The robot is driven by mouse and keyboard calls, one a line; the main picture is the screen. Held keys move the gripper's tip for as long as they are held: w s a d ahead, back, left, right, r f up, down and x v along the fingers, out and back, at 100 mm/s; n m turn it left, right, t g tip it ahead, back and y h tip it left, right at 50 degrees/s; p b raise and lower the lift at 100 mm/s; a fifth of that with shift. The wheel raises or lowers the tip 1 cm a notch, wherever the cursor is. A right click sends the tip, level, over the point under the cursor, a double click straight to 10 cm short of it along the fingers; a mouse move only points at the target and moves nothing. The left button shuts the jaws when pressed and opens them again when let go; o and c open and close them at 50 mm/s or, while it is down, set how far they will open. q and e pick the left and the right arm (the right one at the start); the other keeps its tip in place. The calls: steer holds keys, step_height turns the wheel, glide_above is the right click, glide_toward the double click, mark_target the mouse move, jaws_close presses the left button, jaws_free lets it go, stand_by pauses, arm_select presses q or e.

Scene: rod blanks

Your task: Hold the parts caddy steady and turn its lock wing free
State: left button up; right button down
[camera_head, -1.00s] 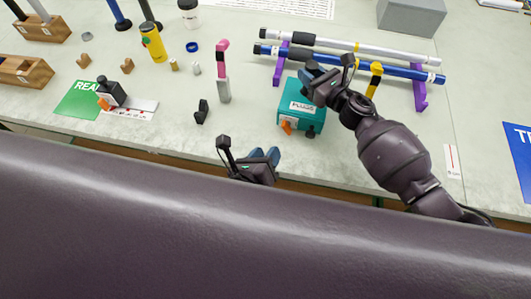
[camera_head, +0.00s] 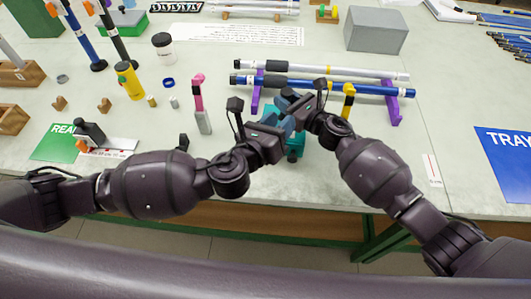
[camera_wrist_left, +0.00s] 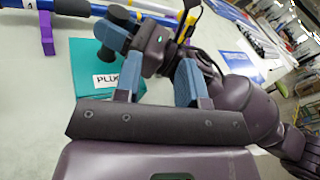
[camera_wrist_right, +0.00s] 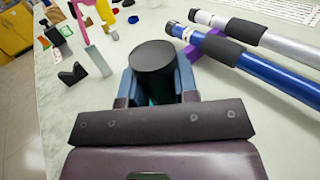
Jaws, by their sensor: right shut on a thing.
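My right gripper (camera_head: 286,101) is shut on a dark round grip on the caddy; this grip (camera_wrist_right: 152,56) stands between the blue fingers in the right wrist view. My left gripper (camera_head: 287,127) is beside the caddy and close to the right one. Its fingers (camera_wrist_left: 160,75) are apart, with nothing visible held between them. The orange lock wing is hidden.
Behind the caddy, a blue rod (camera_head: 370,88) and a silver rod (camera_head: 340,69) lie on purple stands (camera_head: 394,108). A pink-topped grey piece (camera_head: 201,110) stands left. A grey box (camera_head: 376,30) is at the back.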

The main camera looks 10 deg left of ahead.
arm_select(q)
steer(key=w+a+f+m+g+y, duration=0.1)
steer(key=w+a+m+g+y, duration=0.1)
steer(key=a+g, duration=0.5)
steer(key=s+a+f+n+g, duration=0.2)
steer(key=s+f+n+g, duration=0.1)
steer(key=s+f+n, duration=0.15)
steer(key=shift+y, duration=0.3)
steer(key=x, duration=1.2)
steer(key=shift+s+d+f, duration=0.15)
steer(key=shift+f, duration=0.1)
jaws_close()
